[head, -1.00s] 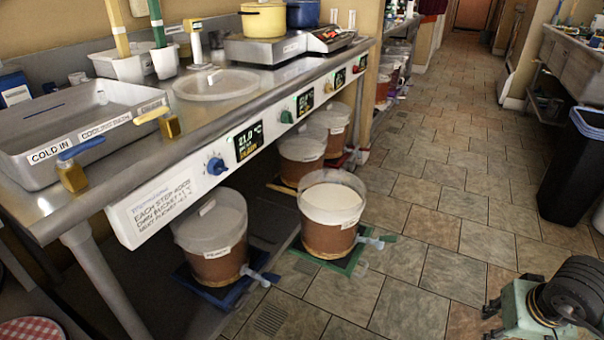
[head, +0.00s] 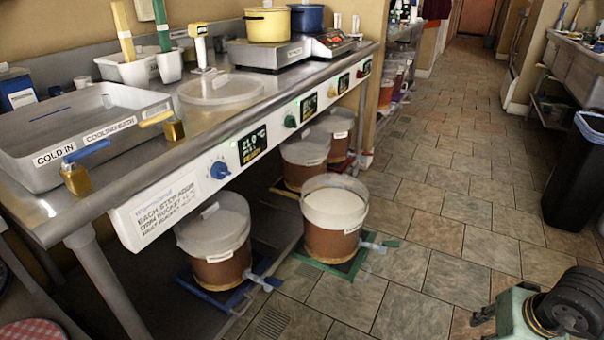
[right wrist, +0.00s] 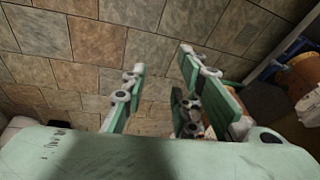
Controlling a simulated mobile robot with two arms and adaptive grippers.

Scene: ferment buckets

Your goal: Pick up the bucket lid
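A round, pale translucent lid (head: 228,92) with a small raised handle lies flat on the steel counter, behind the basin. An open bucket (head: 331,243) with pale foam inside and no lid stands on a green mat on the floor, in front of the counter. My right gripper (right wrist: 160,75) is open and empty over the floor tiles in the right wrist view. Part of it shows at the lower right of the head view (head: 480,314), well away from the lid. My left gripper is not in view.
A lidded bucket (head: 215,268) stands on a blue mat under the counter, with more buckets behind. A steel basin (head: 40,160) and a scale with a yellow pot (head: 267,25) flank the lid. The tiled floor at right is clear up to a dark bin (head: 577,180).

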